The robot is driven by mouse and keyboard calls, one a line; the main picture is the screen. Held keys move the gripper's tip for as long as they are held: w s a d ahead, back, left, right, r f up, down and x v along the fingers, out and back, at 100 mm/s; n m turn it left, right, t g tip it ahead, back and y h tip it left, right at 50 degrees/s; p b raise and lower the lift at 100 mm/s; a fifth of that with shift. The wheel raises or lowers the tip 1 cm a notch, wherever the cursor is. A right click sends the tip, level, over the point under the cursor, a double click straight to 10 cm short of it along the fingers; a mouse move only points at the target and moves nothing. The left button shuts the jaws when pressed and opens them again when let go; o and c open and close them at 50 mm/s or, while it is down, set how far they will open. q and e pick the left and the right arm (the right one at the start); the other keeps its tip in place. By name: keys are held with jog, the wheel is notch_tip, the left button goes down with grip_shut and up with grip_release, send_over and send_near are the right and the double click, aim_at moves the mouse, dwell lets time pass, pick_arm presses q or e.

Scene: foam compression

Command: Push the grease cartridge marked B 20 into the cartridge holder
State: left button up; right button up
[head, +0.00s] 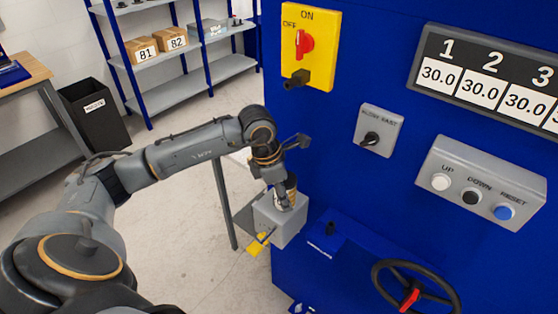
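My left arm reaches in from the left, and its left gripper (284,199) points down at the top of a grey box (281,224) on the side of the blue machine, which looks like the cartridge holder. A small dark cylinder with a tan band (292,188) stands upright at the top of this box, right beside the gripper fingers. It looks like the grease cartridge, but no B 20 mark is readable. The fingers overlap it in the picture, and I cannot tell whether they touch or grip it, or how deep it sits. My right gripper is out of view.
The blue machine (350,200) fills the right side, with a yellow switch plate (324,50), a button panel (480,184) and a handwheel (415,290). A black bin (95,115), a workbench (30,75) and shelves (170,92) stand behind. Open floor lies between.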

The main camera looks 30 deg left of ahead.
pick_arm(q)
jog(key=shift+w+a+r+n+y, duration=0.9)
jog(key=shift+w+a+r+n, duration=1.3)
jog(key=shift+n, duration=2)
jog(key=shift+t, duration=0.5)
jog(key=f+b, duration=0.2)
jog(key=f, duration=0.1)
jog(key=s+f+b, duration=0.1)
jog(key=f, duration=0.1)
jog(key=shift+d+f, duration=0.15)
jog(key=shift+d, duration=0.2)
jog(key=shift+w+f+b, duration=0.1)
jog(key=shift+f+b, duration=0.1)
jog(key=shift+b, duration=0.35)
jog(key=shift+f, duration=0.25)
jog(key=shift+f+b, duration=0.9)
jog(key=shift+b, duration=0.15)
